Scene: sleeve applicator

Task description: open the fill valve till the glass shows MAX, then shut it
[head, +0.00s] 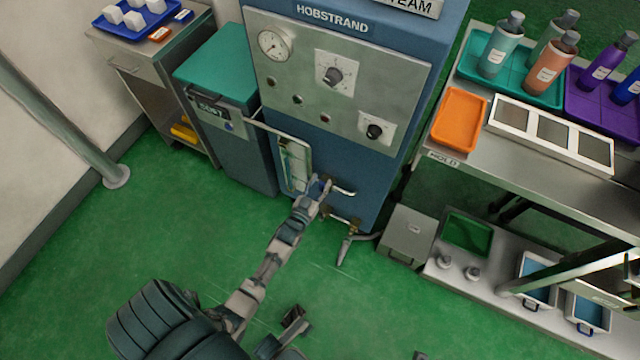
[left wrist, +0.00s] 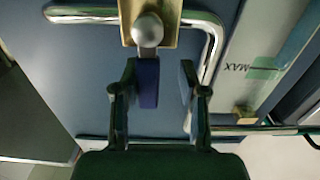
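The sight glass (head: 296,165) is a pale upright panel on the lower front of the blue machine. In the left wrist view its MAX mark (left wrist: 237,68) shows beside a green band; I cannot tell the liquid level. The fill valve appears as a brass body with a silver ball (left wrist: 147,30) and a blue handle (left wrist: 147,82). My left gripper (left wrist: 158,85) is open around the blue handle. The handle is close to the left finger, with a gap to the right finger. In the head view my left gripper (head: 322,184) is at the machine's lower front, right of the glass.
The blue machine (head: 400,30) has a gauge and knobs. A teal-topped bin (head: 215,65) stands on its left. A grey box (head: 407,235) and a steel shelf with an orange tray (head: 459,118) are on its right. A drain pipe (head: 345,246) sticks out below.

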